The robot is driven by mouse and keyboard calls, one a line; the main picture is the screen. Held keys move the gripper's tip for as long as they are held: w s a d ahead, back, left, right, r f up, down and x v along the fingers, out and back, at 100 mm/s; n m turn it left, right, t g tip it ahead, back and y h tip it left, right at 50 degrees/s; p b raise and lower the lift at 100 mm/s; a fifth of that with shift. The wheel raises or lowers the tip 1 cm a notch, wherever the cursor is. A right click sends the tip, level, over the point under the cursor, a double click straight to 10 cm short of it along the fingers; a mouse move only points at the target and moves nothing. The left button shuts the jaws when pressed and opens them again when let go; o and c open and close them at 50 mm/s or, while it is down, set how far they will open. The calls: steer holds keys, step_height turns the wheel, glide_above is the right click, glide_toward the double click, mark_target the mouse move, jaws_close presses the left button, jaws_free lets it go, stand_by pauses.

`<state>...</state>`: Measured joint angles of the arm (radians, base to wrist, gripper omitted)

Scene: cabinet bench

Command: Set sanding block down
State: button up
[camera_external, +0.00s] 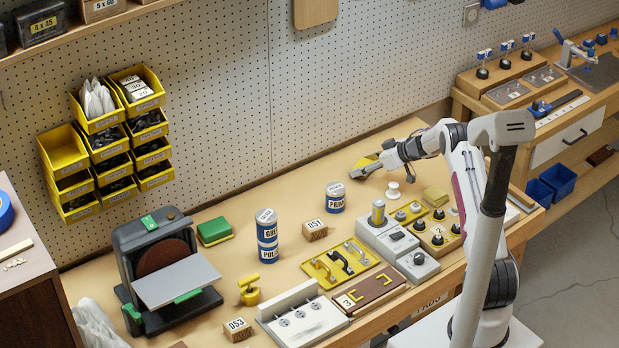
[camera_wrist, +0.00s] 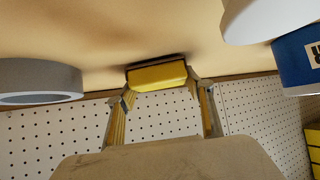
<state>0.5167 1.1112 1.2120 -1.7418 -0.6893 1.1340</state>
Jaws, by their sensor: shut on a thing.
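My gripper (camera_external: 362,168) is at the back of the bench, low over the tabletop and close to the pegboard. In the wrist view, its two fingers (camera_wrist: 163,96) stand on either side of a yellow block with a dark edge, which I take to be the sanding block (camera_wrist: 157,76). They are shut on it. The sanding block also shows as a small yellow patch at the gripper in the external view (camera_external: 371,160), partly hidden. A dark shadow lies beside it on the tabletop (camera_wrist: 90,25); I cannot tell whether it touches the top.
A grey ring (camera_wrist: 38,82) shows in the wrist view. The back-middle bench (camera_external: 285,190) is clear.

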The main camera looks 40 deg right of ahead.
steer(key=shift+f, duration=0.15)
steer(key=o, duration=1.1)
steer(key=shift+v, duration=1.05)
steer(key=v, duration=1)
steer(key=shift+w, duration=0.1)
